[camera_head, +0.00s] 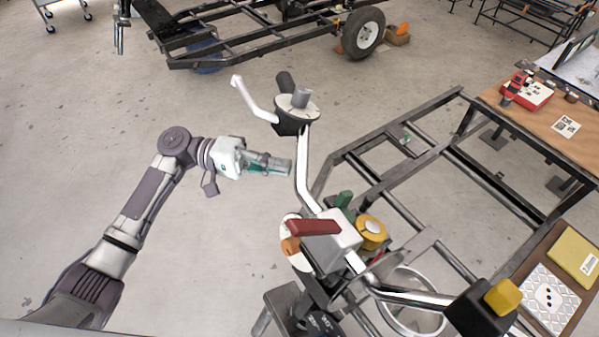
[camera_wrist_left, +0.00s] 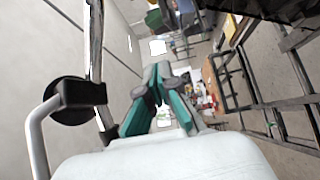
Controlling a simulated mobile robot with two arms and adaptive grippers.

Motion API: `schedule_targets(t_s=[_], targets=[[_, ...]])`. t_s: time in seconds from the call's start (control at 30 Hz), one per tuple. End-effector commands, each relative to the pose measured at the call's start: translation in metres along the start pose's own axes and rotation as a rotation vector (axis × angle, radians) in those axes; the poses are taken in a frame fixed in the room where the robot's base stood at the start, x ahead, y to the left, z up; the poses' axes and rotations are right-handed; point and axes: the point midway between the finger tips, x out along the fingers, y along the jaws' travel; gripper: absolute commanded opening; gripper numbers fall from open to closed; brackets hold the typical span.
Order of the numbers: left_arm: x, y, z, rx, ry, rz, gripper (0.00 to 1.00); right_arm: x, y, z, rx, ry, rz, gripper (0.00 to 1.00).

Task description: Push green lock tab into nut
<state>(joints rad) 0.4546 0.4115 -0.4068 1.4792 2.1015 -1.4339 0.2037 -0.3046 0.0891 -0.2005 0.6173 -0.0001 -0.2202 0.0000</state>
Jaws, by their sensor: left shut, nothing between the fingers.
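My left gripper (camera_head: 288,168) is shut and empty, level in the air just left of the white bent tube (camera_head: 303,165). In the left wrist view its teal-sided fingers (camera_wrist_left: 158,72) come together at the tips. A green part (camera_head: 343,200) stands beside a white block (camera_head: 333,237) with a red lever (camera_head: 313,227) in the middle of the head view; it may be the lock tab. My gripper is apart from it, up and to the left. I cannot make out the nut. My right gripper is not in view.
A yellow round cap (camera_head: 372,231) sits right of the white block. A black holder (camera_head: 297,117) tops the tube near my gripper. A dark metal frame (camera_head: 400,120) fills the right side. A workbench (camera_head: 540,110) stands at far right. The floor on the left is clear.

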Motion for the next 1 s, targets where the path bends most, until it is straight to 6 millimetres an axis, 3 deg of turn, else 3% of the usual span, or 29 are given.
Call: schedule_targets(t_s=[0.23, 0.57, 0.83, 0.93, 1.0], targets=[[-0.026, -0.001, 0.000, 0.000, -0.001, 0.000, 0.00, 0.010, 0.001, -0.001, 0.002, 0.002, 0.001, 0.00], [-0.029, 0.000, 0.000, 0.000, 0.000, 0.000, 0.00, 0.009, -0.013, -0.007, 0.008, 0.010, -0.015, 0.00], [-0.028, -0.002, -0.001, -0.002, 0.003, -0.002, 0.00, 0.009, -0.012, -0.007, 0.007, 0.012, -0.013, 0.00], [-0.029, -0.019, -0.007, -0.024, 0.044, -0.026, 0.00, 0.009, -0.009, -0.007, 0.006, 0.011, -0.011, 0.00], [-0.030, -0.048, -0.016, -0.057, 0.109, -0.068, 0.00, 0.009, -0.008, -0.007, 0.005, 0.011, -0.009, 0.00]])
